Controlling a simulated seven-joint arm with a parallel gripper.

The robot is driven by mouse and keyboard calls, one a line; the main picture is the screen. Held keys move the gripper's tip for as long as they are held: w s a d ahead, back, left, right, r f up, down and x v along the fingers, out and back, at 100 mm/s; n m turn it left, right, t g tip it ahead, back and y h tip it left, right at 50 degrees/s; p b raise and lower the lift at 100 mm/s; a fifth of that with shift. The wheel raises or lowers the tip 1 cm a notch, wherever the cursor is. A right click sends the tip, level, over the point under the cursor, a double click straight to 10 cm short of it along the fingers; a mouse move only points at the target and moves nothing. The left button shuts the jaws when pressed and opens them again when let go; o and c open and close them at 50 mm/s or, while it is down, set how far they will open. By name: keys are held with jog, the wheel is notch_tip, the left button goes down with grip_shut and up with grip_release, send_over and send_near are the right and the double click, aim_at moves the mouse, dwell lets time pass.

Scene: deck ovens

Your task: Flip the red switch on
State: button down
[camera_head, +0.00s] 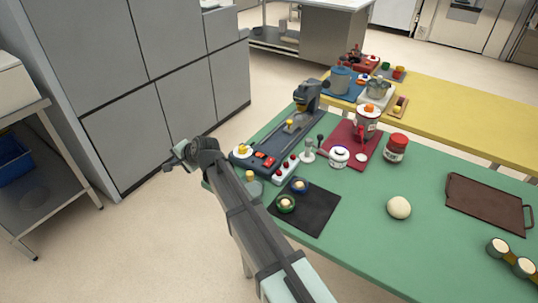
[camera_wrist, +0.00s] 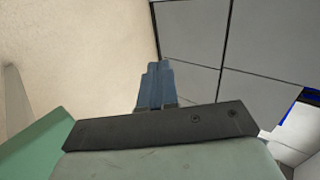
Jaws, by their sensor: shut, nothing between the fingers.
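On the green table (camera_head: 350,240), a dark blue machine base (camera_head: 280,141) carries small red parts (camera_head: 265,157) near its front end. These look like switches, but they are too small to tell which is the switch or whether it is on. A red block with white knobs (camera_head: 285,172) stands beside the base. My gripper (camera_head: 168,166) is off the table's left edge, in front of the grey cabinets and apart from the machine. In the wrist view my gripper's fingers (camera_wrist: 154,82) are together and empty. No switch shows in that view.
Grey cabinets (camera_head: 120,90) stand behind my gripper. A black mat (camera_head: 306,215) with small round items lies near my arm. A red-lidded jar (camera_head: 396,148), a dough-like ball (camera_head: 399,207) and a brown tray (camera_head: 487,203) are further right. A yellow table (camera_head: 470,115) stands behind.

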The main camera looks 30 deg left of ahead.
aim_at(271, 159)
jog(key=w+d+r+t+h, duration=0.2)
jog(key=w+d+r+h, duration=0.3)
jog(key=d, duration=0.7)
jog(key=w+d+r+t+h, duration=0.2)
jog(key=w+d+r+h, duration=0.3)
jog(key=w+d+r, duration=0.3)
jog(key=d+r, duration=0.1)
jog(key=d, duration=0.3)
jog(key=shift+w+d, duration=0.25)
jog(key=shift+w, duration=0.15)
jog(key=x, duration=1.4)
jog(key=shift+d, duration=0.1)
jog(key=shift+w, duration=0.15)
